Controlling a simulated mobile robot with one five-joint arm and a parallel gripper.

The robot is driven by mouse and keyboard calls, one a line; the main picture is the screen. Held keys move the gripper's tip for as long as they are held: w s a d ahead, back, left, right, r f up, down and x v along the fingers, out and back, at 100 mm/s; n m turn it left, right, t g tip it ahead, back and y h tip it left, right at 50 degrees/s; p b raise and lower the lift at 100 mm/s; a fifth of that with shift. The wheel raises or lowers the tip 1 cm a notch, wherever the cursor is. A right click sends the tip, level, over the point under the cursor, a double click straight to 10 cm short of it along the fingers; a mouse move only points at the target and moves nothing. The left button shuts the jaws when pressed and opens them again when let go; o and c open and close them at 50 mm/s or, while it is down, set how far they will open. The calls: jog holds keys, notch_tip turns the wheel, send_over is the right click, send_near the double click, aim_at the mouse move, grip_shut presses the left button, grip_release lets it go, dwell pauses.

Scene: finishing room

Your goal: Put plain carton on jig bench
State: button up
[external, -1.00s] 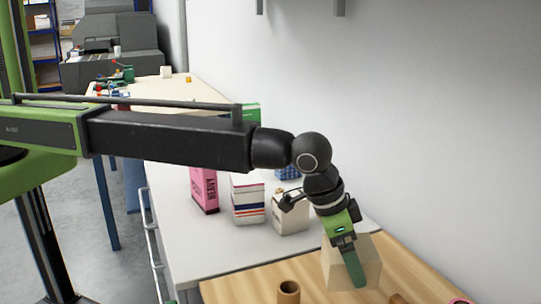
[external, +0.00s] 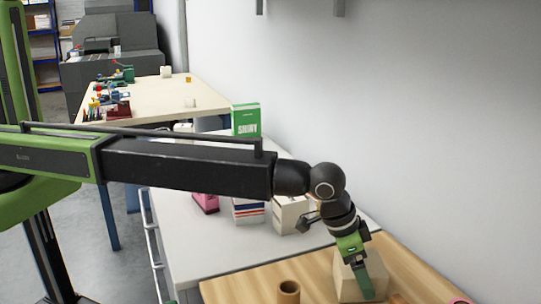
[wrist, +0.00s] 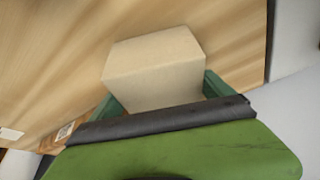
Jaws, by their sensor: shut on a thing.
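The plain carton (external: 345,281) is a beige, unmarked box at the lower right of the external view. It also shows in the wrist view (wrist: 152,60), between the green fingers. My gripper (external: 364,284) points down and is shut on the carton; in the wrist view the gripper (wrist: 162,95) has one finger on each side of it. The carton is over or on a wooden bench top (external: 245,290); I cannot tell if it touches the wood. I cannot tell by any label which surface is the jig bench.
A brown cup-like cylinder (external: 289,292) stands on the wood left of the carton. A cream table (external: 150,97) with small items stands farther back.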

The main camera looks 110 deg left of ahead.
jog(key=shift+f, duration=0.2)
jog(key=o, duration=1.5)
jog(key=shift+r, duration=0.1)
jog(key=p+v, duration=1.1)
jog(key=v, duration=0.1)
jog(key=shift+r, duration=0.25)
jog(key=s+d+m+g, duration=0.1)
jog(key=s+d, duration=0.4)
jog(key=s, duration=0.7)
jog(key=s+d+f+m+g+h, duration=0.1)
jog(key=s+d, duration=0.4)
jog(key=s, duration=0.8)
jog(key=s+d+f+m+g, duration=0.1)
jog(key=s+d, duration=0.4)
jog(key=s, duration=0.7)
jog(key=shift+s+d+m+g+h, duration=0.1)
jog(key=shift+s+m+g+h, duration=0.3)
jog(key=shift+m+g, duration=0.25)
